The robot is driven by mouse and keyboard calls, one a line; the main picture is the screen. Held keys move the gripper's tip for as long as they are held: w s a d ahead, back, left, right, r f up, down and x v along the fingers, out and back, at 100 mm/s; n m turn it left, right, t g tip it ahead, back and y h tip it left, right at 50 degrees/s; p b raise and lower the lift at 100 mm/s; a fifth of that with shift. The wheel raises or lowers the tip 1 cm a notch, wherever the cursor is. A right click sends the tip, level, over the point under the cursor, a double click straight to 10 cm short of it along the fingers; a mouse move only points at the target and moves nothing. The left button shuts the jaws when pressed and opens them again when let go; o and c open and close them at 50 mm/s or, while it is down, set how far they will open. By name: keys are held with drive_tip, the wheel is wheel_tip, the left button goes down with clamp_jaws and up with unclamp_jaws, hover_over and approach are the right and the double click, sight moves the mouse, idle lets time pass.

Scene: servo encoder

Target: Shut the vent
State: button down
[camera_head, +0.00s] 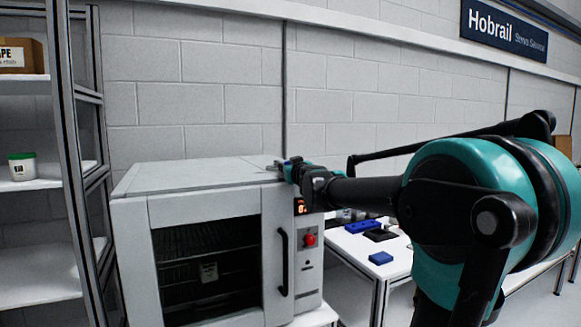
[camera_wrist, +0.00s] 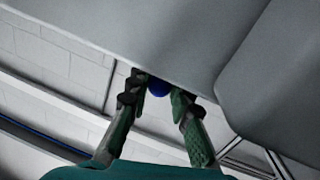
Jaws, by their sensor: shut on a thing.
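The grey oven (camera_head: 190,178) stands at the left centre of the head view with its door closed. My gripper (camera_head: 287,168) is at the oven's top right edge, above the control panel. In the wrist view my gripper (camera_wrist: 159,96) has its two green-and-black fingers on either side of a round blue knob (camera_wrist: 158,86), shut on it. The knob sits at the edge of a grey surface (camera_wrist: 150,40). No separate vent flap shows, and I cannot tell the vent's position.
The oven's control panel has a lit display (camera_head: 300,207) and a red button (camera_head: 310,240); a black door handle (camera_head: 283,262) is beside it. A shelf rack (camera_head: 75,150) stands left. A white bench (camera_head: 350,248) with blue parts is right.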

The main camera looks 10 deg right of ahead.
drive_tip(key=shift+s+a+m+h, duration=0.1)
drive_tip(key=shift+a+m+h, duration=0.25)
drive_tip(key=shift+h, duration=0.35)
drive_tip(key=shift+d, duration=0.1)
drive_tip(key=c, duration=1.3)
unclamp_jaws()
drive_tip(key=shift+c, duration=0.2)
drive_tip(key=shift+s, duration=0.1)
drive_tip(key=s+d, duration=0.1)
drive_tip(key=s, duration=1)
drive_tip(key=shift+s, duration=0.4)
drive_tip(key=shift+s+d, duration=0.1)
